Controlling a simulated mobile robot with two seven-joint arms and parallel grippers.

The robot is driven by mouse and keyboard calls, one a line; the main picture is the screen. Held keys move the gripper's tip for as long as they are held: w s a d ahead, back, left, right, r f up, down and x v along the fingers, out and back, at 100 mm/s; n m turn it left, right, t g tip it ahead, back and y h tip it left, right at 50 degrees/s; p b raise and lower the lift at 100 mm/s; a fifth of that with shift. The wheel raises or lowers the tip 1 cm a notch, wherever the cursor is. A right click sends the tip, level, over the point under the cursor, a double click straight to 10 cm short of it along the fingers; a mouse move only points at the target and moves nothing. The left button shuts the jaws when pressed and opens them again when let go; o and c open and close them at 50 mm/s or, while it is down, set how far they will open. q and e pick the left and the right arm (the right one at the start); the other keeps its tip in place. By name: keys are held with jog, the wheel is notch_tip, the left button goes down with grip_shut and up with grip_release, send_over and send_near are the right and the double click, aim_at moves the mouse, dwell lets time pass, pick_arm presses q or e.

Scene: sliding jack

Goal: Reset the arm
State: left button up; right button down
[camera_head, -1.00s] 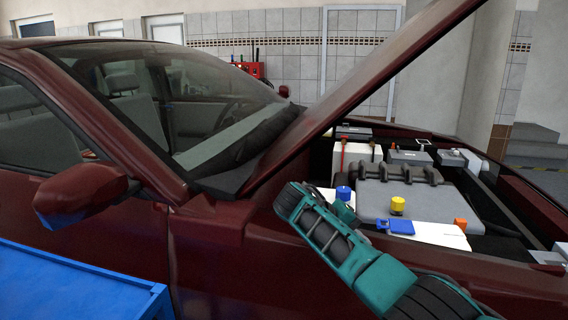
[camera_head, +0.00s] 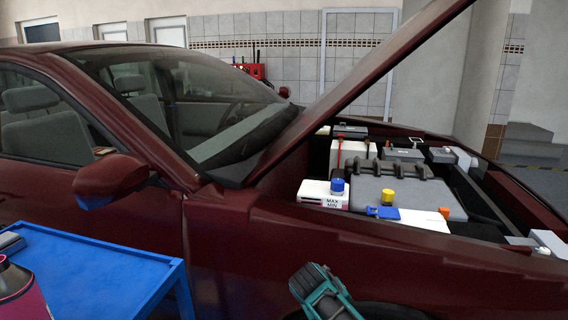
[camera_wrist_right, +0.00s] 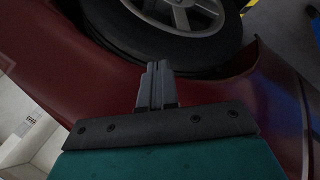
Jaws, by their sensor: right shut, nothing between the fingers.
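My right arm (camera_head: 322,292), teal and black, shows at the bottom of the head view, in front of the dark red car's front fender (camera_head: 250,255). In the right wrist view my right gripper (camera_wrist_right: 157,80) has its two grey fingers together and empty. It points toward the car's red bodywork (camera_wrist_right: 85,62) and front wheel (camera_wrist_right: 180,30). Whether the fingertips touch the car cannot be told. My left gripper is not in view.
The raised hood (camera_head: 370,85) stands over the open engine bay, with a blue cap (camera_head: 337,187), a yellow cap (camera_head: 388,197) and a white tank (camera_head: 320,196). A blue cart (camera_head: 90,275) with a dark-and-pink bottle (camera_head: 20,292) stands at bottom left.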

jog(key=s+f+t+y+p, duration=0.2)
jog(key=s+f+y, duration=0.3)
jog(key=s+f, duration=0.65)
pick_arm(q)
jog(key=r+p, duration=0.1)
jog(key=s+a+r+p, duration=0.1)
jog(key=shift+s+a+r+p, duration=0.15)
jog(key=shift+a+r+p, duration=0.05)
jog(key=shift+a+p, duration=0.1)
pick_arm(e)
jog(key=s+d+r+m+t+y, duration=0.1)
jog(key=s+r, duration=0.3)
jog(key=s, duration=0.4)
jog(key=s+d+r+t, duration=0.3)
jog(key=s+d+r, duration=0.1)
jog(key=s, duration=0.4)
jog(key=shift+d+r+m+y, duration=0.3)
jog(key=shift+r+m+y, duration=0.1)
jog(key=shift+r, duration=0.25)
jog(key=shift+s, duration=0.1)
